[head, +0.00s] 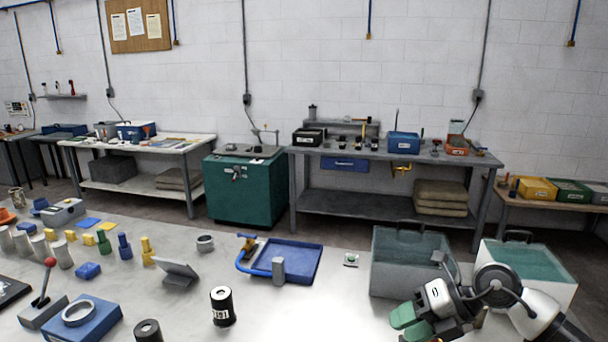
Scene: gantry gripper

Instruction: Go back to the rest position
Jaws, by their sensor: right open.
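My right gripper (408,323) is at the lower right of the head view, with green finger pads pointing left. It is open and nothing shows between its fingers. It is over the near right part of the light worktable (300,318), in front of a grey-green bin (396,283). My right arm comes in from the right edge and covers part of a white bin (555,290). My left gripper is not in view.
A blue tray (308,262) with a grey cylinder (278,270) at its edge lies mid-table. A black labelled canister (222,306) stands nearer. Small blocks, pegs and a joystick box (43,310) crowd the left. The table between canister and gripper is clear.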

